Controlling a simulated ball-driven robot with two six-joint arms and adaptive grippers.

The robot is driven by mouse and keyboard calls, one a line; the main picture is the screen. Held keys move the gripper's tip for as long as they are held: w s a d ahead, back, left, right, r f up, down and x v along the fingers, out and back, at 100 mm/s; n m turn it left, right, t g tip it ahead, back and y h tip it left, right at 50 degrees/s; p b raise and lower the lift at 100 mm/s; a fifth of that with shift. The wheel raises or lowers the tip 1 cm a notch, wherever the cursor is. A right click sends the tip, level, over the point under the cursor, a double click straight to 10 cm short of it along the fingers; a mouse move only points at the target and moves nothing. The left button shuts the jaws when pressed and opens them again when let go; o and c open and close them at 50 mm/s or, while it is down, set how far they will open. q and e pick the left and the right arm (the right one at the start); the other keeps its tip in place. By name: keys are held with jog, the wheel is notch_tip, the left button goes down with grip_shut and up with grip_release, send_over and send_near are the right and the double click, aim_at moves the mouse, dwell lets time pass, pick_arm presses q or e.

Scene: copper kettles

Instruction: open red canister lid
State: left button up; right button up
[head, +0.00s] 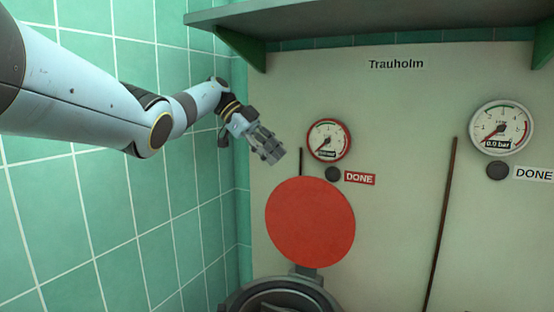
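The red round lid (310,222) stands raised and nearly upright, its flat red face turned toward me. Its lower edge meets a grey hinge piece (306,271) at the back of a dark grey round canister rim (240,298). The rim is cut off by the bottom edge of the view, so the canister body is hidden. My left gripper (270,152) is up and to the left of the lid, apart from it, with nothing visible in it. Its fingers are small and seen at an angle, so I cannot tell whether they are open. My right gripper is out of view.
A pale panel marked "Trauholm" carries a red-rimmed gauge (329,140) and a white-rimmed gauge (500,128). Each has a dark knob and a "DONE" label below. A green shelf (350,20) juts out above. A green tiled wall (80,215) closes the left side.

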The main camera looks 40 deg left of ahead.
pick_arm(q)
jog(key=shift+v, duration=1.05)
jog(key=shift+w, duration=0.15)
jog(key=shift+r, duration=0.1)
jog(key=shift+p, duration=0.65)
jog(key=shift+c, duration=0.3)
